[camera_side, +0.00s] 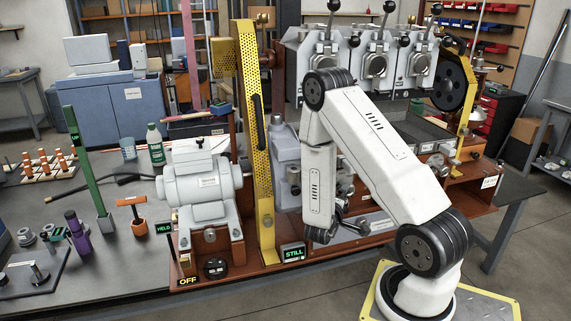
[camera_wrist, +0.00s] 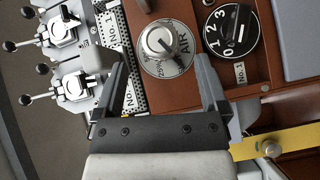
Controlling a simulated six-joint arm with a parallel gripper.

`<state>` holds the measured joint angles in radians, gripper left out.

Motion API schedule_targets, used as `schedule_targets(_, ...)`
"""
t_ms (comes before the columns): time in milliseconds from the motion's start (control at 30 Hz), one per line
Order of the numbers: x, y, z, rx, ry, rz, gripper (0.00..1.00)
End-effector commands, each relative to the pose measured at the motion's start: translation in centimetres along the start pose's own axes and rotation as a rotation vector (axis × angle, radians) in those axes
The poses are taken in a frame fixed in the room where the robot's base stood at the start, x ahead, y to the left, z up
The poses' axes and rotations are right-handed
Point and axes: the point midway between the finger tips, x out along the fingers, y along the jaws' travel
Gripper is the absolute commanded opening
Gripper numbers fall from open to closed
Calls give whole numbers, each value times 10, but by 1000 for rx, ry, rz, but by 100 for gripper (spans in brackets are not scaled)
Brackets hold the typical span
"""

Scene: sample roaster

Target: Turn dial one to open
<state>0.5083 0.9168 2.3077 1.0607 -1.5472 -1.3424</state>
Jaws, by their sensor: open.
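A round grey dial plate with a silver knob (camera_wrist: 160,42) is on the brown panel in the wrist view. Its plate reads "AIR"; other lettering is too small to read surely. In the side view the dials are hidden behind my arm, and my wrist hangs low before the machine.
In the wrist view, valve blocks with black-knobbed levers (camera_wrist: 66,32) stand left and a yellow bar (camera_wrist: 285,138) lies lower right. In the side view, a yellow perforated guard (camera_side: 263,150) and a grey motor (camera_side: 200,182) stand left of my arm.

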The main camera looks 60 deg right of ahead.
Motion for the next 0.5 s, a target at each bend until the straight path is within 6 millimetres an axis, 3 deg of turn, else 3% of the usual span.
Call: schedule_targets(500,48,0,1,2,-3,0,93)
